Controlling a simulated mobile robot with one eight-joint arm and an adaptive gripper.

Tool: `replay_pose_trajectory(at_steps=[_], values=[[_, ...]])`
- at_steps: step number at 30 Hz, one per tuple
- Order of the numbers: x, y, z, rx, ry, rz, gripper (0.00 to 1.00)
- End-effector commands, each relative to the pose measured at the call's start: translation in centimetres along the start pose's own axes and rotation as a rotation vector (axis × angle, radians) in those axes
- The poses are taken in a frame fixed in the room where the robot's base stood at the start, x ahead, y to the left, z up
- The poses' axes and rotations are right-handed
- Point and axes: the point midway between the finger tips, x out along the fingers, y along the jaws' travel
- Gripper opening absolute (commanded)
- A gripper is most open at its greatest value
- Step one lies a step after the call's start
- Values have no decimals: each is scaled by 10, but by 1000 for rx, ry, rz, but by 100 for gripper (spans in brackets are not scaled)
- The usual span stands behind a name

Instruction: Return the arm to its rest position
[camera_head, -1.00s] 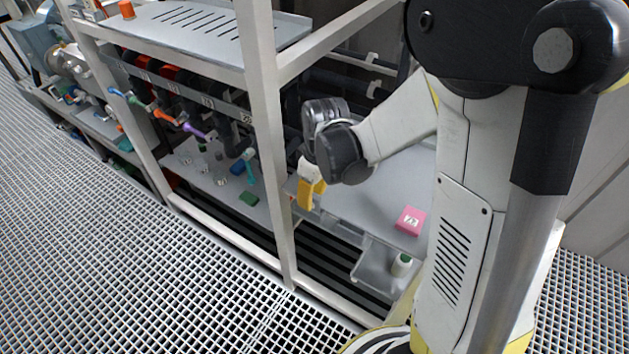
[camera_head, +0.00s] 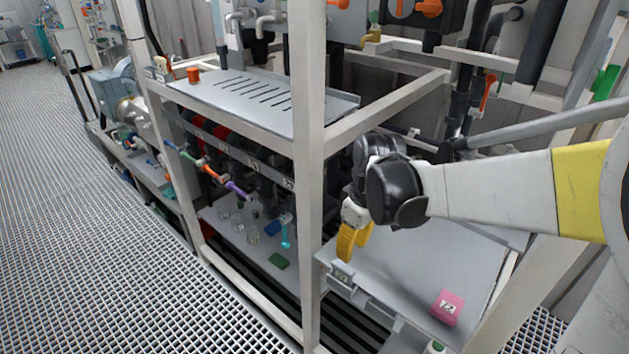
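My arm reaches in from the right edge, its pale link with a yellow band running left to a dark wrist. My gripper (camera_head: 346,258) has yellow fingers pointing down, above the left edge of a grey shelf (camera_head: 400,262) inside the frame. I see nothing held between the fingers, but at this size I cannot tell whether they are open or shut. The part of my arm nearer the body is cut off by the picture edge.
A pink labelled block (camera_head: 447,308) lies on the shelf. A white frame post (camera_head: 309,180) stands just left of my gripper. Grated floor (camera_head: 95,220) is clear at left.

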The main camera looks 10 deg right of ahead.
Motion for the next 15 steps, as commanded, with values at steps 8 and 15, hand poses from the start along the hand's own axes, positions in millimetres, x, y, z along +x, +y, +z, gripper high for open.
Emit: replay_pose_trajectory(at_steps=[8,15], values=[[-26,-15,12,98,61,61,31],[-67,-48,45,350,252,177,31]])
